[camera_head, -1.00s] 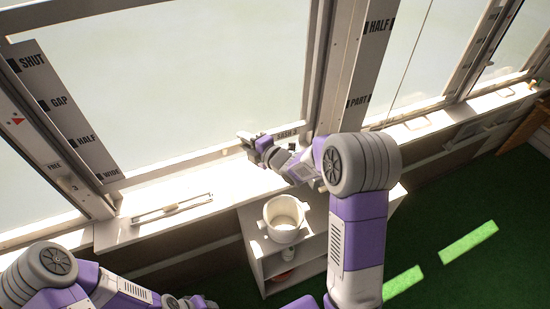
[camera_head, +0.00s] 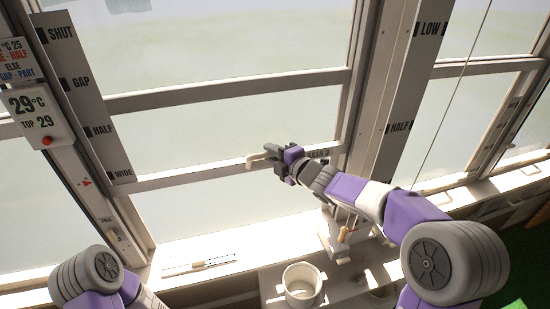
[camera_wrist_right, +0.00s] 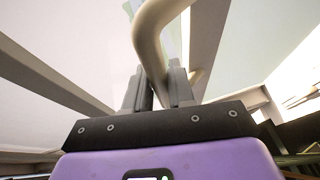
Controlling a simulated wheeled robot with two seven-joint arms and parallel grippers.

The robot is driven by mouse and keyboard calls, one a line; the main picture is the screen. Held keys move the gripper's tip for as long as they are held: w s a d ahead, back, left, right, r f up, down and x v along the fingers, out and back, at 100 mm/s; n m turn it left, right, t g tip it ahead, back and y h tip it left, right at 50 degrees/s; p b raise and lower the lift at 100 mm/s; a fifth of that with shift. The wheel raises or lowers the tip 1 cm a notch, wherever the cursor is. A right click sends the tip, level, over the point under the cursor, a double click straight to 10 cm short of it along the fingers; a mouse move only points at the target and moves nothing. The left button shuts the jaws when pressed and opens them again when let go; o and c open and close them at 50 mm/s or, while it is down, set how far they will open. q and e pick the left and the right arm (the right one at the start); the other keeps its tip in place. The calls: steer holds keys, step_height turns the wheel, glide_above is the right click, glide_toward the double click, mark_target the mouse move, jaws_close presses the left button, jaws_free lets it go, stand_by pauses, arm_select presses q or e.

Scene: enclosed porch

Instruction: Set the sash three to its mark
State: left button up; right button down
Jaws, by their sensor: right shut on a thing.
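Sash three is the large pane with the label "SASH 3" (camera_head: 319,153) on its bottom rail (camera_head: 205,174). The rail is raised clear of the sill. Its left end is near the WIDE mark (camera_head: 123,173) on the left scale board, which also reads SHUT, GAP and HALF from the top down. My right gripper (camera_head: 275,160) is shut on the pale sash handle (camera_head: 258,161). In the wrist view the curved handle (camera_wrist_right: 150,40) runs between the fingers (camera_wrist_right: 160,92). My left arm shows at bottom left, but its gripper is out of view.
A white pot (camera_head: 301,284) stands below. Another scale board (camera_head: 412,80) reads LOW and HALF. The sill (camera_head: 225,240) holds a small level-like bar.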

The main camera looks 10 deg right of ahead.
steer(key=shift+r, duration=0.35)
steer(key=c, duration=1.1)
jaws_free()
steer(key=shift+f, duration=0.15)
steer(key=shift+o, duration=0.2)
steer(key=v, duration=0.7)
steer(key=shift+s, duration=0.25)
steer(key=shift+d, duration=0.1)
